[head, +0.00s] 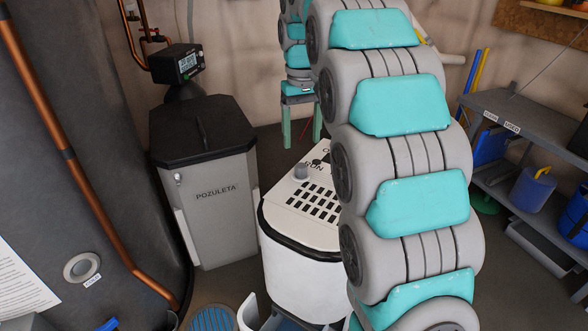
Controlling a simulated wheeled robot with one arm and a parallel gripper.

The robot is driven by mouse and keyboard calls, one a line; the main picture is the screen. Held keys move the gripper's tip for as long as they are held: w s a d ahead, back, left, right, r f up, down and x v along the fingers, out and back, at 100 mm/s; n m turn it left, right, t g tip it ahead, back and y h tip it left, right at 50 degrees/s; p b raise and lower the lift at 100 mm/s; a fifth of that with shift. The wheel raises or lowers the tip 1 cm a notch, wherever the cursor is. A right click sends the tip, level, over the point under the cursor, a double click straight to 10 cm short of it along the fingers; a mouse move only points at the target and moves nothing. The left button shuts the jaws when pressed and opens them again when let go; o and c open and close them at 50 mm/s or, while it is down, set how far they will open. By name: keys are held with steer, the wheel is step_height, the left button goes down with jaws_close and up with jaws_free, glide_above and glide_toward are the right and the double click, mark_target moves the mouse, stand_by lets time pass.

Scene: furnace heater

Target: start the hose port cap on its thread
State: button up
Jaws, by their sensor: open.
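My gripper (301,143) shows beyond my arm, above the back of a white machine (300,275). Its two teal fingers point down and stand apart, with nothing visible between them. A small grey round knob or cap (301,171) is on the machine's top near the word RUN, apart from the fingers and nearer the camera. A round grey fitting (82,267) with a small label is on the dark tank (75,140) at the left. I cannot tell which of these, if either, is the hose port cap. No thread is clearly visible, and my arm hides the machine's right side.
A grey bin-like unit (215,195) marked POZULETA, with a black lid and a display (187,63), stands left of the machine. Copper pipe (85,185) runs down the tank. A grey shelf (500,105) with blue containers (532,190) is at the right.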

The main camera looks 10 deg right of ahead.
mark_target(301, 166)
steer(key=shift+s+f, duration=0.2)
steer(key=shift+f, duration=3.4)
jaws_close()
